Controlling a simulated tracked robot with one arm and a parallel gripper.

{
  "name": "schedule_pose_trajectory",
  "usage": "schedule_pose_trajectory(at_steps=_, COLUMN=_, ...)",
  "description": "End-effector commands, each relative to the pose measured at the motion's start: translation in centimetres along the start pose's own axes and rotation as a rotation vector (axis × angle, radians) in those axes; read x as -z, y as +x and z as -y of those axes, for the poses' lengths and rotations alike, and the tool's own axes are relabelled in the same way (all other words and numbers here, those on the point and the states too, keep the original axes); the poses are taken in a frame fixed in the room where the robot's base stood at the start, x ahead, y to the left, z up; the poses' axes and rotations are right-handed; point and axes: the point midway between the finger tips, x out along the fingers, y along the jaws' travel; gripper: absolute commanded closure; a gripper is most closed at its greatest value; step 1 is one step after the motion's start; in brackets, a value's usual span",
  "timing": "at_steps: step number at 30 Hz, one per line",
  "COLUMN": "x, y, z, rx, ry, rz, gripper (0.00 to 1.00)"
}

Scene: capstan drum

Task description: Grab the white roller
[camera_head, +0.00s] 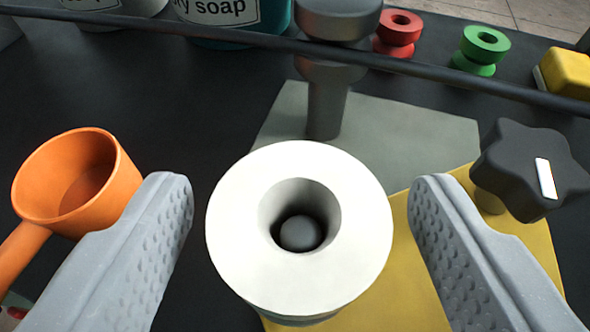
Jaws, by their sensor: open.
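The white roller (235,225) stands in the middle of the view, seen from above at a slant. It is a thick ring with a hole in its centre, and a grey rounded peg end (299,233) shows inside the hole. My gripper (302,215) is open, with one grey dimpled finger to the left of the roller and one to the right. A gap shows between each finger and the roller. The roller hides most of what is beneath it.
An orange cup (75,180) with a handle is left of the left finger. A black star knob (525,170) is close to the right finger. A dark bar (440,72) and grey post (326,105) stand behind. Red (398,32) and green (481,48) spools lie beyond.

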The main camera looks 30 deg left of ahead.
Motion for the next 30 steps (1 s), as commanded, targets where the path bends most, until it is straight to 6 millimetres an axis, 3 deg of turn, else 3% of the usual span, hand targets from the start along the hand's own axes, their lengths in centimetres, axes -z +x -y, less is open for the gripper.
schedule_pose_trajectory(at_steps=6, x=0.1, y=2.3, z=0.1, rx=0.001, ry=0.000, rz=0.001, gripper=0.37)
schedule_pose_trajectory(at_steps=14, x=0.1, y=2.7, z=0.1, rx=0.000, ry=0.001, rz=0.000, gripper=0.37)
schedule_pose_trajectory(at_steps=15, x=0.1, y=2.7, z=0.1, rx=0.000, ry=0.001, rz=0.000, gripper=0.40)
schedule_pose_trajectory(at_steps=20, x=0.1, y=2.7, z=0.1, rx=0.000, ry=0.001, rz=0.001, gripper=0.84)
schedule_pose_trajectory(at_steps=30, x=0.1, y=2.7, z=0.1, rx=0.001, ry=0.000, rz=0.001, gripper=0.85)
